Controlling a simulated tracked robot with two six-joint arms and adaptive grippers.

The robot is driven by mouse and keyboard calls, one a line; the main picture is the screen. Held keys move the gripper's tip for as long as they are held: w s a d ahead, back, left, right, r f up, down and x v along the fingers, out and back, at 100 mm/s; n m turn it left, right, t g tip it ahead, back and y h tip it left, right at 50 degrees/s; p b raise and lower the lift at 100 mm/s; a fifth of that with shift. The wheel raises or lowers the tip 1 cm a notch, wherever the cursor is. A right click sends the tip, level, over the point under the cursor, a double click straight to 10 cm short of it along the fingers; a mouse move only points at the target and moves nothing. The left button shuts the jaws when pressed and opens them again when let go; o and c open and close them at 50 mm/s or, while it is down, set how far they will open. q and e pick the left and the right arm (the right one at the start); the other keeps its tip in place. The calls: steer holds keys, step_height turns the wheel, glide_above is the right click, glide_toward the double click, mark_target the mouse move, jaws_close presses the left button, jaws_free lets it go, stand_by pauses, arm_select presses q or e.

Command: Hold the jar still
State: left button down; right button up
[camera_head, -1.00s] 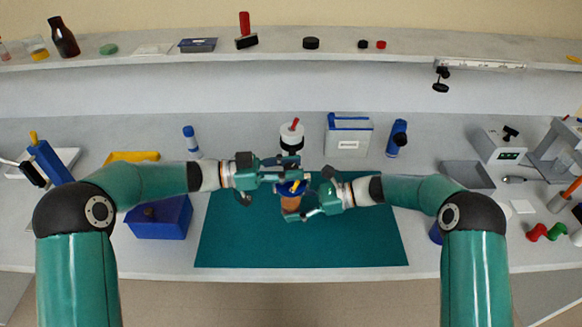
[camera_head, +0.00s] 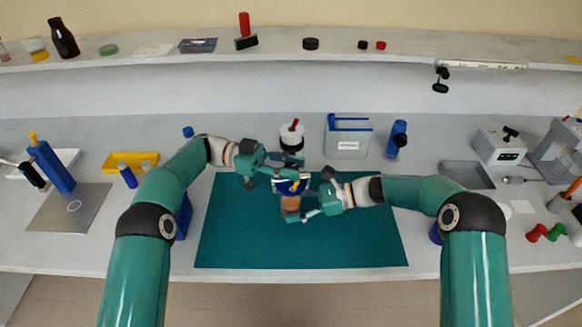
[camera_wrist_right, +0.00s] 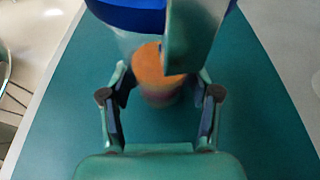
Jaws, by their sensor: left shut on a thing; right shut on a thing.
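The jar (camera_head: 290,204) has a clear body with orange-brown contents and a blue lid (camera_head: 284,187). It is above the green mat, at its middle. My right gripper (camera_head: 308,204) is shut on the jar's body from the right; in the right wrist view its fingers sit either side of the jar (camera_wrist_right: 152,75). My left gripper (camera_head: 291,176) comes in higher from the left and is shut on the blue lid. In the right wrist view a green left finger covers part of the lid (camera_wrist_right: 125,14) and jar. Whether the jar touches the mat is unclear.
The green mat (camera_head: 300,249) is otherwise clear. Behind it stand a white, black-banded container (camera_head: 291,138), a clear blue-rimmed box (camera_head: 347,140) and a blue bottle (camera_head: 396,139). A yellow tray (camera_head: 131,162) and a metal plate (camera_head: 68,208) lie left. A grey tray (camera_head: 467,175) lies right.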

arm_select(q)
steer(key=shift+s+m+g+y, duration=0.2)
steer(key=shift+m+g+y, duration=0.35)
steer(key=shift+g, duration=0.35)
steer(key=c, duration=0.8)
jaws_free()
steer(key=shift+w+r+n+t+h, duration=0.1)
steer(key=shift+w+n+t+h, duration=0.15)
steer(key=shift+n+t+h, duration=0.35)
steer(key=shift+s+n+t, duration=0.15)
steer(key=shift+n+t, duration=0.2)
steer(key=shift+t, duration=0.55)
steer(key=shift+t, duration=0.3)
steer(key=n+t, duration=0.4)
steer(key=t, duration=0.1)
steer(key=shift+s+t+h, duration=0.15)
steer(key=shift+t+h, duration=0.1)
steer(key=shift+t, duration=0.45)
steer(key=a, duration=0.4)
steer(key=s+a, duration=0.1)
steer(key=a, duration=0.7)
steer(key=shift+s, duration=0.25)
